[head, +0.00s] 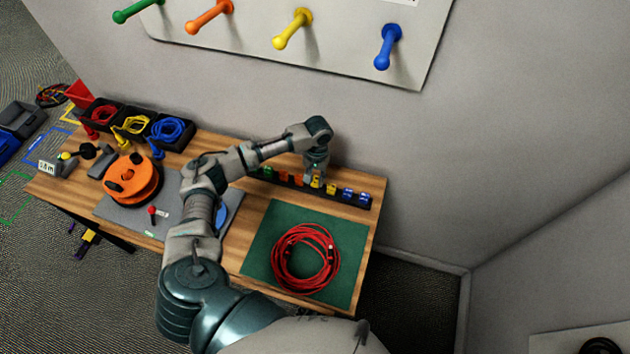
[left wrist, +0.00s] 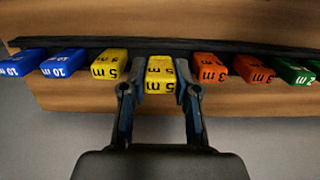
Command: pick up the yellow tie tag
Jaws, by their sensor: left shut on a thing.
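The yellow tie tag (left wrist: 160,74), marked "5 m", sits between the two fingertips of my left gripper (left wrist: 159,90) in the left wrist view. The gripper is shut on it. The tag is still level with its neighbours along the dark rack (left wrist: 222,45). A second yellow tag (left wrist: 109,67) stands just left of the fingers in that view. In the head view my left gripper (head: 316,172) points down at the rack at the back of the table, over a yellow tag (head: 316,182); another yellow tag (head: 331,188) is beside it. My right gripper is not in view.
Orange tags (left wrist: 211,67) and blue tags (left wrist: 65,62) flank the yellow ones closely. A coiled red cable (head: 305,258) lies on a green mat (head: 262,232) in front. An orange reel (head: 132,178) and bins of cable stand at left. The wall (head: 270,90) is close behind the table.

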